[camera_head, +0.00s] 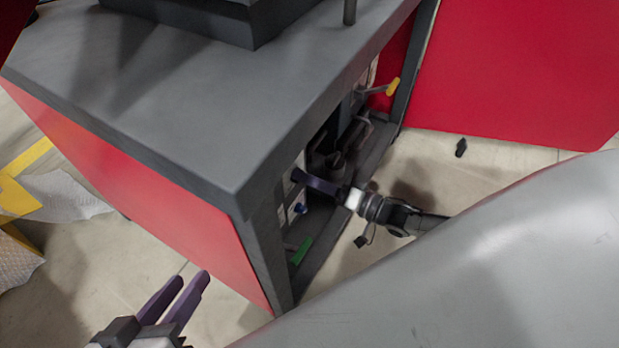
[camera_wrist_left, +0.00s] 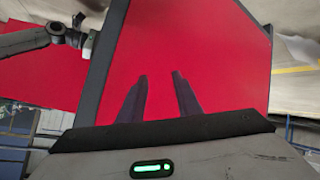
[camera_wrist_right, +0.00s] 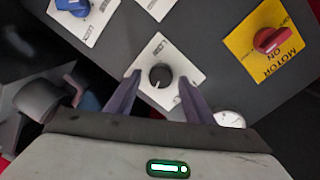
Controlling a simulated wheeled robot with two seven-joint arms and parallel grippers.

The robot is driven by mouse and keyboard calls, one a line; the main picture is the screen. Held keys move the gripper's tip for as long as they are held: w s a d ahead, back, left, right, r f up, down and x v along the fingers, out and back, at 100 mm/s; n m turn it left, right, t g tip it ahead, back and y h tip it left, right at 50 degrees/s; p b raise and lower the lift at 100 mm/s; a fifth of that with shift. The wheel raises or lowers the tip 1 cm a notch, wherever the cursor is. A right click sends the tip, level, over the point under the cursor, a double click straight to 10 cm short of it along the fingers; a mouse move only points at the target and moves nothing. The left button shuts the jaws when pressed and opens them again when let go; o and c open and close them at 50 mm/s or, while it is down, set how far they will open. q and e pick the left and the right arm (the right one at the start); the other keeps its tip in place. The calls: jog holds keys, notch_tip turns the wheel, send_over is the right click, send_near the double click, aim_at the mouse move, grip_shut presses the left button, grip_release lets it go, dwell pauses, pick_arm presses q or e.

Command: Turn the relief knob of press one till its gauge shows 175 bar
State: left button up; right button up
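In the right wrist view a round black knob (camera_wrist_right: 160,76) with a white mark sits on a white plate. My right gripper (camera_wrist_right: 158,84) is open, its purple fingers on either side of this knob with gaps; contact is not visible. A white round gauge (camera_wrist_right: 229,118) shows partly behind the right finger, its reading too small to tell. In the head view the right gripper (camera_head: 300,177) reaches into the open side of press one (camera_head: 180,190), its fingertips near the panel. My left gripper (camera_head: 186,283) is open and empty, outside the red side; the left wrist view shows its fingers (camera_wrist_left: 160,78) before red panel.
A blue knob (camera_wrist_right: 77,5) and a red knob (camera_wrist_right: 268,40) on a yellow MOTOR ON plate share the panel. A yellow-ended lever (camera_head: 393,87) and a green part (camera_head: 300,250) show at the cabinet opening. A red door (camera_head: 520,70) stands to the right.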

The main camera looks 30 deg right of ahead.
pick_arm(q)
jog(key=f+p, duration=0.1)
jog(key=a+f+g+y+p, duration=0.1)
jog(key=p, duration=0.1)
jog(key=shift+s+a+f, duration=0.2)
jog(key=shift+a+f, duration=0.05)
jog(key=shift+a, duration=0.05)
pick_arm(e)
jog(key=v, duration=1)
jog(key=shift+s, duration=0.1)
